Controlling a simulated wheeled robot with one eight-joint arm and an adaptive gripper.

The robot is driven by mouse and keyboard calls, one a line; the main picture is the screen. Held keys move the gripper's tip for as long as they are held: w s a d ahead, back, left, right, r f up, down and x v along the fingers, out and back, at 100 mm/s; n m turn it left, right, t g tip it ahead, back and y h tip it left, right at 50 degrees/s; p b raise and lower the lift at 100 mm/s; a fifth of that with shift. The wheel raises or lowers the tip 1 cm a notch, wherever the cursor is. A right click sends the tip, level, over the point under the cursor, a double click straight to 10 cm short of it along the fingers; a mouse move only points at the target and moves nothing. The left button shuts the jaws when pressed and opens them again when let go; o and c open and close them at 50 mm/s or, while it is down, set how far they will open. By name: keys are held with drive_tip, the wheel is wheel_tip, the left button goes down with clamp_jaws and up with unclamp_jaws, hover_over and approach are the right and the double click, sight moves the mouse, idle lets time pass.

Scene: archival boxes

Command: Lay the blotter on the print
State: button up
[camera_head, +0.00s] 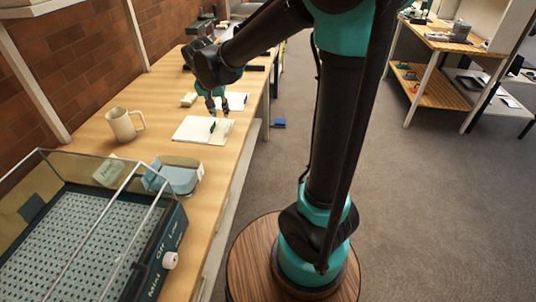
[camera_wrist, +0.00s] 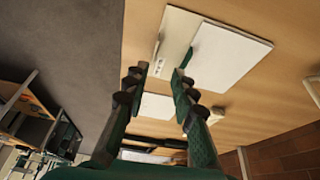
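A white sheet (camera_head: 193,129) lies on the wooden table, partly over a cream board (camera_head: 219,133); in the wrist view the white sheet (camera_wrist: 230,55) and cream board (camera_wrist: 176,27) are at the top. A second white sheet (camera_head: 236,101) lies farther along the table, also in the wrist view (camera_wrist: 157,107). I cannot tell which is the blotter and which the print. My gripper (camera_head: 219,112) points down above the table near both sheets; in the wrist view its fingers (camera_wrist: 160,70) are apart, with nothing between them.
A beige mug (camera_head: 124,124) stands left of the sheets. A blue tray (camera_head: 178,176) and a glass-walled box with a perforated bed (camera_head: 85,235) are nearer. A small pale block (camera_head: 189,99) lies beyond the mug. A brick wall (camera_head: 70,60) bounds the table's left side.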

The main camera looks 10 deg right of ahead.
drive_tip(key=s+d+f+n, duration=0.1)
drive_tip(key=s+d+f, duration=0.2)
drive_tip(key=s+d, duration=0.2)
drive_tip(key=s+d+f+n+y, duration=0.1)
drive_tip(key=s+d+f, duration=0.3)
drive_tip(key=s, duration=0.5)
drive_tip(key=s+d+f+n, duration=0.1)
drive_tip(key=s+d+f, duration=0.3)
drive_tip(key=s+d, duration=0.3)
drive_tip(key=shift+d+n, duration=0.25)
drive_tip(key=shift+n, duration=0.15)
